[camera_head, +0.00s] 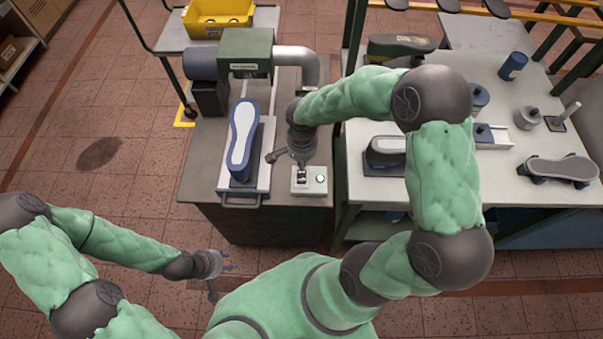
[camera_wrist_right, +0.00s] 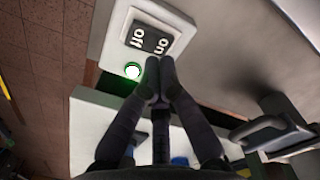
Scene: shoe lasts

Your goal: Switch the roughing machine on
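The roughing machine (camera_head: 247,50), a green head with a blue motor, stands at the back of the grey bench. Its pale switch box (camera_head: 308,189) sits at the bench's front right and also shows in the right wrist view (camera_wrist_right: 112,50). The round green-ringed lamp (camera_wrist_right: 132,70) looks lit. My right gripper (camera_wrist_right: 160,84) is shut and empty, its fingertips beside the box near the rocker's "on" end. My left gripper (camera_head: 229,263) is open and empty, low before the bench.
A blue last with a white sole (camera_head: 243,137) lies on the carriage beside the switch box. A white table (camera_head: 505,190) with lasts, a dark-soled shoe (camera_head: 562,169) and several small containers stands to the right. A yellow crate (camera_head: 217,20) is behind. Left floor is clear.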

